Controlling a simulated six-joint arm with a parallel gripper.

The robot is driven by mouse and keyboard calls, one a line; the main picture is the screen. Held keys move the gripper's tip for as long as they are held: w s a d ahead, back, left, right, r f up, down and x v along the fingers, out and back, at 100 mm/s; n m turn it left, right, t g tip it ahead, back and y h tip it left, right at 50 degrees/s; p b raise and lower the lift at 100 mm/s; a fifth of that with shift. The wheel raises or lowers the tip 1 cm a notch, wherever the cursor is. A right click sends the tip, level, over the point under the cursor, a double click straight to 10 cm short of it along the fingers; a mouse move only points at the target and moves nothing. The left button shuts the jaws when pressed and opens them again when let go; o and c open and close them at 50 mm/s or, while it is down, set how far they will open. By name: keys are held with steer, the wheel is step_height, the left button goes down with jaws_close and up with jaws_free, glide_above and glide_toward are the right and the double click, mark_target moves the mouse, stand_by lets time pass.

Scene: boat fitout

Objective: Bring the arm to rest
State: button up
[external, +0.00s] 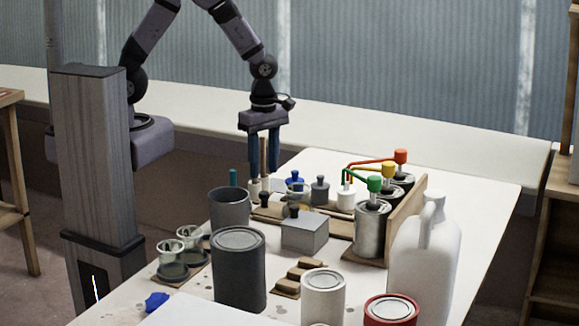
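My gripper (263,165) points down over the far left part of the white table (480,195). Its two blue fingers are apart. A thin wooden stick (264,158) stands upright in line with the gap between them; I cannot tell whether it is between the fingers or only behind or in front of them. The fingers do not look closed on anything. My arm is bent, with the forearm reaching down to the gripper.
Below the gripper are small jars and a grey block (304,233). Pump cans with green (374,184), yellow and red tops stand to the right. A dark can (239,268), a white jug (424,260) and glass cups (172,258) stand nearer.

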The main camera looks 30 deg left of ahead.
steer(key=a+r+g+p, duration=0.1)
steer(key=a+r+p, duration=0.4)
steer(key=r, duration=0.4)
steer(key=w+a+f+m+b, duration=0.1)
steer(key=a+m+b, duration=0.2)
steer(key=a+m, duration=0.3)
steer(key=w+a+f+m+t+b, duration=0.1)
steer(key=a+m, duration=0.6)
steer(key=a, duration=1)
steer(key=shift+w+a+f+b, duration=0.3)
steer(key=shift+w+b, duration=0.4)
steer(key=shift+b, duration=0.45)
step_height(320, 180, down, 46)
steer(key=b, duration=4.6)
steer(key=shift+f, duration=0.15)
